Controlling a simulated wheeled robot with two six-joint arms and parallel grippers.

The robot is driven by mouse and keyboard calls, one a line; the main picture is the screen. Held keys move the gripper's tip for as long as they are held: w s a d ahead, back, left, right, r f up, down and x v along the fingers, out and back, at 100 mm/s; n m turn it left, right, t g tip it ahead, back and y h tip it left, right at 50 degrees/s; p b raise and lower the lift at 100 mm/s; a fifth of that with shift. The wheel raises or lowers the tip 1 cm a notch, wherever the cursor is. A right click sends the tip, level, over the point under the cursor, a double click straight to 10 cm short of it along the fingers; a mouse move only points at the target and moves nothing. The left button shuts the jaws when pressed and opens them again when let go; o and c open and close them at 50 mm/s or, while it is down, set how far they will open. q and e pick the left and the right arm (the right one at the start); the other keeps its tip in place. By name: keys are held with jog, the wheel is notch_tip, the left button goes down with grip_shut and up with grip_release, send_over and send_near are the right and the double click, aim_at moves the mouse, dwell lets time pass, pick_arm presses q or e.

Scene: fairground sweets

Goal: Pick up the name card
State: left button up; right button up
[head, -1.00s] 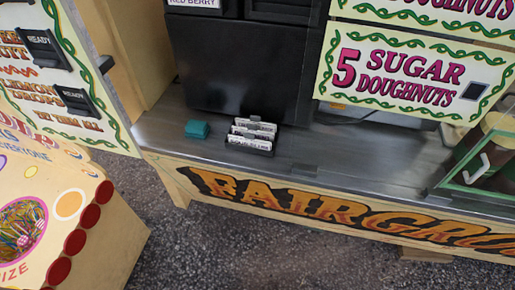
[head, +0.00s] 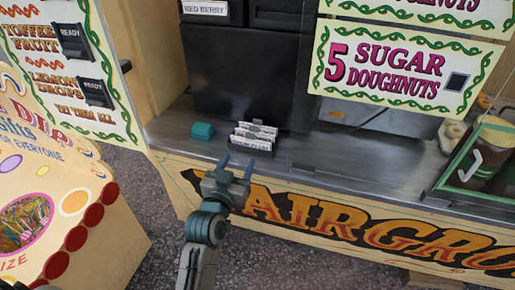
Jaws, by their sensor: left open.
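White name cards (head: 256,133) with dark print stand upright in a small black holder (head: 262,151) on the grey counter, in front of a black cabinet. Several cards show in rows, and their print is too small to read. My left gripper (head: 237,165) is open and empty, its two fingers pointing up toward the counter. In the picture it sits just below the holder, near the counter's front edge, apart from the cards as far as I can tell. My right gripper does not show.
The black cabinet (head: 244,75) stands close behind. The counter (head: 345,160) is clear to the holder's right.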

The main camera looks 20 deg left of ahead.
pick_arm(q)
send_near(250, 135)
jog(key=w, duration=0.3)
jog(key=w+p, duration=0.2)
jog(key=w, duration=0.2)
jog(key=shift+d+r, duration=0.1)
jog(key=shift+w, duration=0.5)
jog(key=c, duration=0.9)
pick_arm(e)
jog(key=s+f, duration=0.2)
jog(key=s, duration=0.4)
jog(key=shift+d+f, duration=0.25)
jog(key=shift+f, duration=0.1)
